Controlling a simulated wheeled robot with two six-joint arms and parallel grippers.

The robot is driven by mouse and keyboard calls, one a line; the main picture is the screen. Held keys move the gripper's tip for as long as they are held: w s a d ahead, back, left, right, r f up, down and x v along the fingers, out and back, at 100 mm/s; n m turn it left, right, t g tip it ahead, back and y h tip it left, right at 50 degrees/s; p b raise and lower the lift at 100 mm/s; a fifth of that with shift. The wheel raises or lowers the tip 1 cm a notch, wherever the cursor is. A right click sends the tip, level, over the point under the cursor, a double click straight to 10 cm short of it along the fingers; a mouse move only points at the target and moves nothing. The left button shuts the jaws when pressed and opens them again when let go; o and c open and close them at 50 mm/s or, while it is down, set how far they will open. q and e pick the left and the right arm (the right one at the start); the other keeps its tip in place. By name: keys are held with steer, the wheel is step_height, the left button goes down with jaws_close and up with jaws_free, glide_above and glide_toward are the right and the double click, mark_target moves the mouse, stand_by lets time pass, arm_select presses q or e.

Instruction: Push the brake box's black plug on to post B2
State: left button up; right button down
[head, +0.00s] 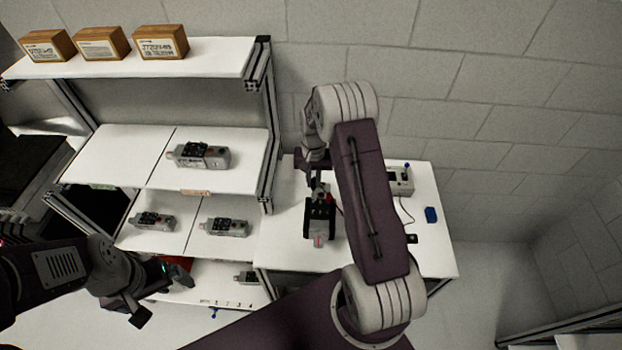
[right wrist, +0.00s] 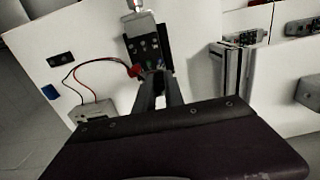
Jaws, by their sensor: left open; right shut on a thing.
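The brake box (head: 400,182) is a grey box with a blue knob at the back right of the white table; it also shows in the right wrist view (right wrist: 92,111). A red and a black wire run from it to my right gripper (right wrist: 157,78). That gripper is shut at the near end of the black servo unit (right wrist: 148,46), on what appears to be the black plug, mostly hidden between the fingers. A red plug (right wrist: 136,70) sits just beside the fingers. Post B2 cannot be made out. My left gripper (head: 150,296) is open, in front of the shelf.
The servo unit stands on the table (head: 275,245) beside a blue block (head: 431,214) and a small black piece (head: 411,239). A shelf rack (head: 95,150) to the left holds several motors and wooden boxes (head: 160,42). The table's right side is mostly clear.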

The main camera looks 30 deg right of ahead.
steer(key=shift+s+f+b, duration=0.1)
steer(key=shift+f+b, duration=0.65)
steer(key=shift+f, duration=0.25)
steer(key=shift+f+b, duration=1.8)
steer(key=shift+f, duration=0.7)
steer(key=shift+f, duration=0.2)
steer(key=c, duration=1.3)
jaws_free()
steer(key=shift+c, duration=0.2)
steer(key=shift+r, duration=0.1)
step_height(320, 180, up, 7)
steer(key=p, duration=0.5)
